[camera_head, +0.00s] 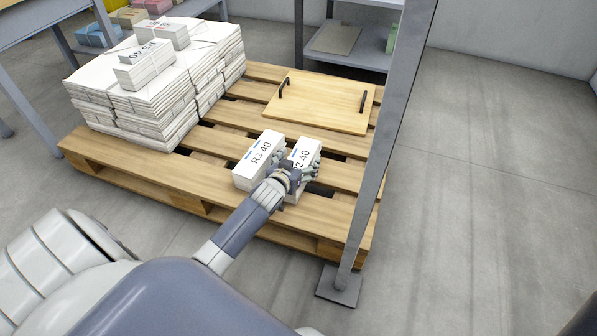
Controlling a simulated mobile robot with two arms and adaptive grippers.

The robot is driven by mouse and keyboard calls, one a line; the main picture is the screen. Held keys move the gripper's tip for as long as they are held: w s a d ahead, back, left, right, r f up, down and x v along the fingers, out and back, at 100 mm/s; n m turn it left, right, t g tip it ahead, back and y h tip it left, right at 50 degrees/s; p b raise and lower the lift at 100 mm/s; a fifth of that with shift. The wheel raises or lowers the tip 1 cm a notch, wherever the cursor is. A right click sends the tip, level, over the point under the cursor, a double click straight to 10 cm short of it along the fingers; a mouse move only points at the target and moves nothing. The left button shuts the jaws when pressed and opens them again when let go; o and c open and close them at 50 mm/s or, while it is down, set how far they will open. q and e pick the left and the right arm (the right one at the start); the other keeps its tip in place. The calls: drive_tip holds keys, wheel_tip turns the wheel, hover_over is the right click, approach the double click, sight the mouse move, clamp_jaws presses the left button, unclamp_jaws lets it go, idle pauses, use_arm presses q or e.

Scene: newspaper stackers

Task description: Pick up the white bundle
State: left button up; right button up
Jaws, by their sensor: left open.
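Two white bundles lie side by side on the front of a wooden pallet (190,208). The left white bundle (256,162) reads "R3 40" with a blue stripe. The right white bundle (305,152) shows "2 40" and is partly hidden by my left gripper (298,166). That gripper is open over the right bundle, with fingers near both of its sides; I cannot tell whether they touch it. More white bundles (145,66) lie on top of a large stack of white paper (150,103) at the pallet's back left. My right gripper is out of view.
A wooden board with two black handles (318,101) lies on the pallet behind the bundles. A grey metal post (385,130) with a foot plate (339,287) stands close to the right. A shelf (350,50) is behind. Floor at right is clear.

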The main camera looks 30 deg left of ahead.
use_arm(q)
drive_tip(key=c, duration=1.8)
drive_tip(key=shift+r, duration=0.2)
clamp_jaws()
drive_tip(key=shift+r, duration=0.1)
